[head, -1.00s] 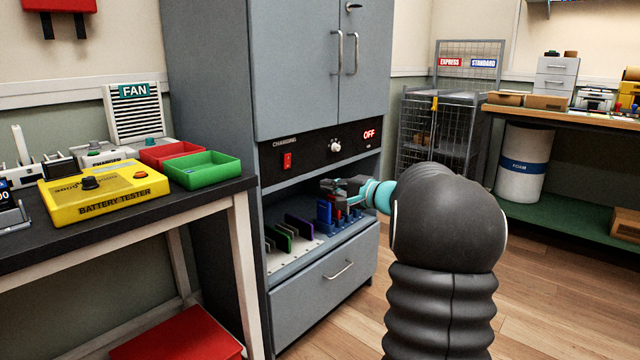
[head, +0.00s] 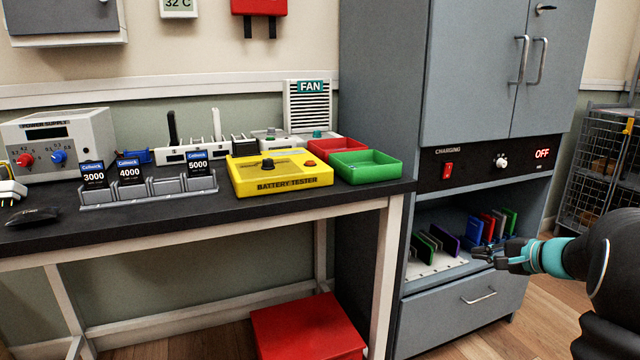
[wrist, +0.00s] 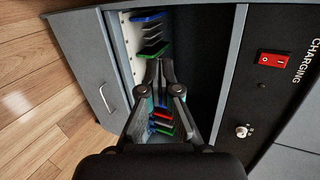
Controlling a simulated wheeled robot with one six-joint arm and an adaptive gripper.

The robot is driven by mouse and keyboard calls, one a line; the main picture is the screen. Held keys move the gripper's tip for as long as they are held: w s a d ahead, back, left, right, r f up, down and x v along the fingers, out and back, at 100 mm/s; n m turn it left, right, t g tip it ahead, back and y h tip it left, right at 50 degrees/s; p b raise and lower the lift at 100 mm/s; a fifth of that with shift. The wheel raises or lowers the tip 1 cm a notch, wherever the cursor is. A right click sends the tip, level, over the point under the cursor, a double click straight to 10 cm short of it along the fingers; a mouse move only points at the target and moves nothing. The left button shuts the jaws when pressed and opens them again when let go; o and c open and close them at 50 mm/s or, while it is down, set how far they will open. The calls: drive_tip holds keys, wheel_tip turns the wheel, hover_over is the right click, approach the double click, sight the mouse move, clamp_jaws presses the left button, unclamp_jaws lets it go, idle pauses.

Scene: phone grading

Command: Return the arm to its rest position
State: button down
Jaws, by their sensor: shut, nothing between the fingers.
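My gripper (head: 484,254) is at the lower right in the head view, just in front of the open bay of the grey charging cabinet (head: 372,150). In the wrist view my gripper (wrist: 160,66) is shut, its fingertips together with nothing between them. Several phones stand in slots on the white charging rack (head: 432,268). A purple phone (head: 446,239) and darker ones are on the left side, and blue, red and green ones on the right. The gripper hides part of the rack's front and, in the wrist view, some of the phones.
The dark bench at left holds a yellow battery tester (head: 280,173), a green tray (head: 366,166), a red tray (head: 338,150) and a stand of battery cards (head: 150,188). A red box (head: 308,328) lies under it. The cabinet drawer (head: 465,300) is shut. The panel reads OFF.

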drive_tip(key=s+a+f+n+g+h+p, duration=0.1)
drive_tip(key=s+a+f+n+g, duration=0.2)
drive_tip(key=s+a, duration=0.55)
drive_tip(key=s+a+f+n+g+h+p, duration=0.15)
drive_tip(key=s+a+n+g, duration=0.35)
drive_tip(key=s, duration=0.6)
drive_tip(key=s+a+r+n+t+h+p, duration=0.1)
drive_tip(key=s+a+r+n, duration=0.2)
drive_tip(key=s+a, duration=0.2)
drive_tip(key=s+a+r+n+t+h+p, duration=0.1)
drive_tip(key=s+a+r, duration=0.3)
drive_tip(key=s, duration=0.5)
drive_tip(key=shift+a+r+n+h, duration=0.3)
drive_tip(key=shift+a+n+h, duration=0.3)
drive_tip(key=shift+n, duration=0.3)
